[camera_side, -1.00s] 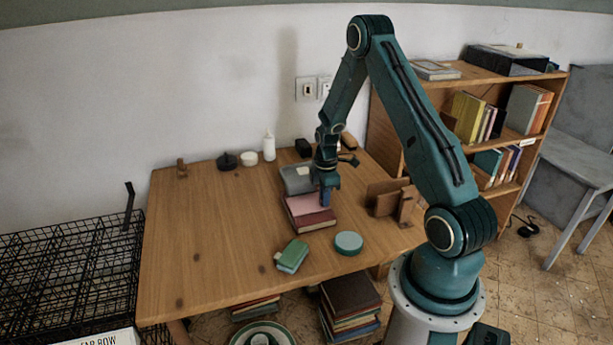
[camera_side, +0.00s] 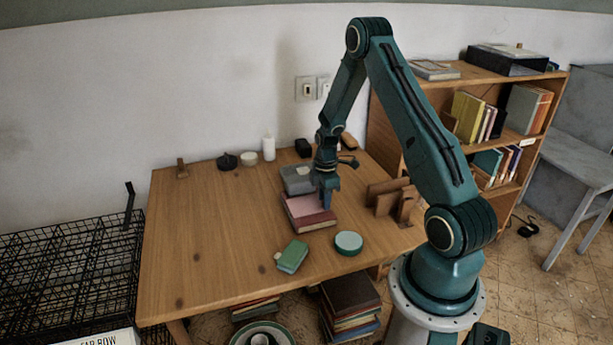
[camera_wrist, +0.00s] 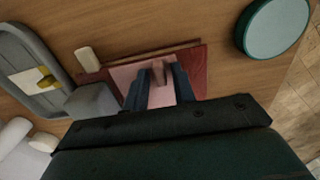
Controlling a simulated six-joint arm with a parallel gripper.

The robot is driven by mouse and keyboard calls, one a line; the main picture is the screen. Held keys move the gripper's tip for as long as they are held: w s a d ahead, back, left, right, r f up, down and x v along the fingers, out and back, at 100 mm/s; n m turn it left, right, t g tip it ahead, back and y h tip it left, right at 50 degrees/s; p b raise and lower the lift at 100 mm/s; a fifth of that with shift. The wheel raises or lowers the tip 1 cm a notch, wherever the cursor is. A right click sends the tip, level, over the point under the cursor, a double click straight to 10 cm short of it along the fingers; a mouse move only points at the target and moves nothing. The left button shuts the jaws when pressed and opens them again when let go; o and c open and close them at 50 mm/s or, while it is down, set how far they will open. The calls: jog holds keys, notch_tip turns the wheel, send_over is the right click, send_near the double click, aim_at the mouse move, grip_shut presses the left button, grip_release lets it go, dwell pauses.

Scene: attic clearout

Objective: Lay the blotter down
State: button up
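A dark red, book-like item (camera_side: 316,224) lies on the desk with a flat pink surface (camera_side: 302,204) on top. The pink surface may be the blotter; I cannot tell whether it is a separate sheet. My gripper (camera_side: 326,199) points down at its right part. In the wrist view, the dark fingers of my gripper (camera_wrist: 159,75) stand apart over the pink surface (camera_wrist: 127,75), with the red border (camera_wrist: 198,60) around it. A small brownish shape (camera_wrist: 158,72) shows between the fingertips. I cannot tell whether it is gripped. Contact below the fingertips is hidden.
A grey tray-like item (camera_side: 296,178) lies just behind the book. A round green-rimmed tin (camera_side: 348,243) and a green block (camera_side: 292,256) lie in front. A brown wooden holder (camera_side: 386,199) stands to the right. The left half of the desk (camera_side: 205,230) is largely clear.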

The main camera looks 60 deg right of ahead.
jog(key=shift+o, duration=0.6)
notch_tip(320, 180, up, 14)
dwell(0.5)
jog(key=shift+f, duration=0.1)
dwell(0.4)
